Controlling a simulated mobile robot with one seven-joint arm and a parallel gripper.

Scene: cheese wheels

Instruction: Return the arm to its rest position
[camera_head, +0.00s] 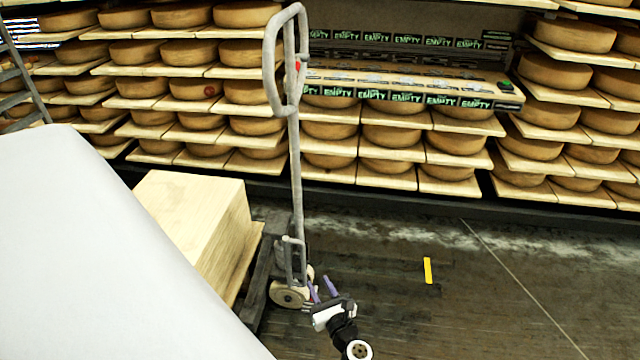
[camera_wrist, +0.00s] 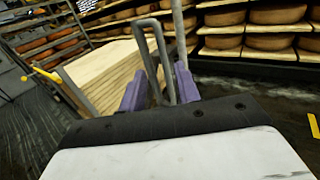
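My gripper (camera_head: 322,289) is low in the head view, in front of the hand truck's wheel and over the dark floor. Its two purple fingers point up and away and stand apart. In the wrist view my gripper (camera_wrist: 160,88) also shows its fingers spread, with no object held between them. The grey metal frame of the hand truck (camera_wrist: 150,50) shows behind and between the fingers there. I cannot tell from these views how far it is from the fingertips. Part of my arm shows below the gripper in the head view.
A grey pallet truck (camera_head: 294,150) with a tall loop handle stands in the middle. Stacked pale boards (camera_head: 195,215) sit beside it. Shelves of cheese wheels (camera_head: 395,135) line the back. A yellow strip (camera_head: 428,270) lies on the floor at right, where the floor is clear.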

